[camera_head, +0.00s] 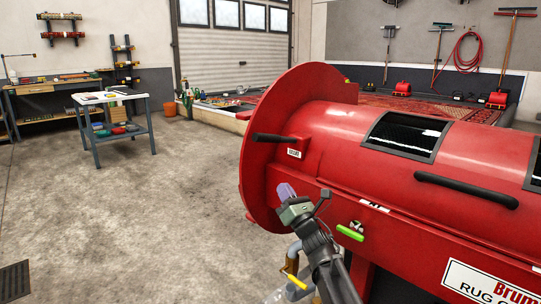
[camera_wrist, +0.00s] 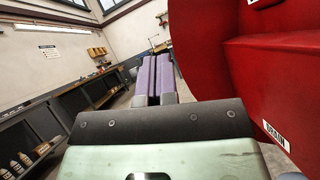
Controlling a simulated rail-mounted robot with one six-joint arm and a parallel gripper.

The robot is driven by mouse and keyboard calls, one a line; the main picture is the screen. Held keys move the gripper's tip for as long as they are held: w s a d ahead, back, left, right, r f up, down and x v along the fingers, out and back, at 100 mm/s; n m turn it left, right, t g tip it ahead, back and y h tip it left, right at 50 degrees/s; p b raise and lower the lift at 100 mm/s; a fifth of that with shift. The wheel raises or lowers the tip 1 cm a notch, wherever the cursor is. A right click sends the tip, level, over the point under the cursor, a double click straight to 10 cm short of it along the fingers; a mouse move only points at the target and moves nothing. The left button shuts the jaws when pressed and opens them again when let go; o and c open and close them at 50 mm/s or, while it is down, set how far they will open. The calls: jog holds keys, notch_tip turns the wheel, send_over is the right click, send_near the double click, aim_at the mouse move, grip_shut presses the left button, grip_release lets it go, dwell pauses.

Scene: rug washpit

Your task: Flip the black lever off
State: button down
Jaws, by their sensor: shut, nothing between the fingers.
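The black lever (camera_head: 275,138) sticks out level to the left from the red machine (camera_head: 325,135), beside its big round end flange. A small white label (camera_head: 294,153) sits just below the lever's right end. My gripper (camera_head: 286,190), with purple fingers, is below the lever and in front of the flange, apart from the lever. In the wrist view, the fingers (camera_wrist: 153,78) are together and empty, pointing past the flange toward the workshop's far wall.
A green handle (camera_head: 350,232) and a long black handle (camera_head: 465,190) are on the machine to the right of my gripper. A small table (camera_head: 113,97) and a workbench (camera_head: 50,90) stand at the back left. The concrete floor (camera_head: 130,220) between is clear.

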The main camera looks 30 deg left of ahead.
aim_at(278, 140)
jog(key=d+r+p+x, duration=0.1)
jog(key=r+p+x, duration=0.1)
jog(key=p+x, duration=0.7)
jog(key=x, duration=0.3)
jog(key=shift+w+r, duration=0.3)
